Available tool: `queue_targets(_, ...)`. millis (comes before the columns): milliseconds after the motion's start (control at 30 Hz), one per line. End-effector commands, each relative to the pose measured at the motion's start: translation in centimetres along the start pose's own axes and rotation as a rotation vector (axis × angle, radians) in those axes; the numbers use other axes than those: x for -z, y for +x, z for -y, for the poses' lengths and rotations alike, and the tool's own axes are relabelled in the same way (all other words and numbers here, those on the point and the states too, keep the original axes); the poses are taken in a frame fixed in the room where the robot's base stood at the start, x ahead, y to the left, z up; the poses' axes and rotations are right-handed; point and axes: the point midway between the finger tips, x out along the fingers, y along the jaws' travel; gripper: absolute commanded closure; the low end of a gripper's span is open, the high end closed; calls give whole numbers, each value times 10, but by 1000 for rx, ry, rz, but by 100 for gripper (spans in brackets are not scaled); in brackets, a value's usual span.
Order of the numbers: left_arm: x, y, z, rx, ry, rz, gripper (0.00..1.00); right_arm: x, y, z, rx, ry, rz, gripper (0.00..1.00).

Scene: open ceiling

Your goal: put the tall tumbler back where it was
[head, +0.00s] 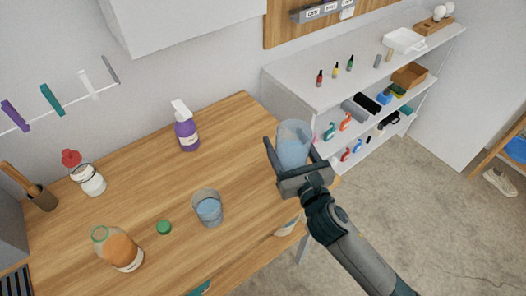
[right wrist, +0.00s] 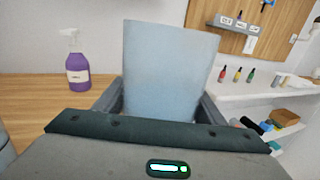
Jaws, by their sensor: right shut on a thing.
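The tall tumbler (head: 293,145) is pale blue and see-through. My right gripper (head: 290,165) is shut on it and holds it about upright over the right end of the wooden table (head: 235,125). In the right wrist view the tumbler (right wrist: 168,70) stands between the two fingers and fills the middle; its base is hidden behind the gripper body. I cannot tell its exact height above the table. A shorter glass (head: 208,207) with blue content stands on the table, left of the gripper. My left gripper is not in view.
A white shelf (head: 330,95) with small bottles stands beyond the right end. The table between spray bottle and gripper is clear.

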Motion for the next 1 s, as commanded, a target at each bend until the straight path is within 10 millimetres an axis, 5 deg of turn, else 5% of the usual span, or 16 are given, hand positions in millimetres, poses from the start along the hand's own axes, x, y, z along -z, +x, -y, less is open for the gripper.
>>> queue_targets(400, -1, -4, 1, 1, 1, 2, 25, 37, 51, -40, 0, 3, 1, 74)
queue_targets(1000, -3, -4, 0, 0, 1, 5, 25, 49, 58, -45, 0, 1, 0, 74)
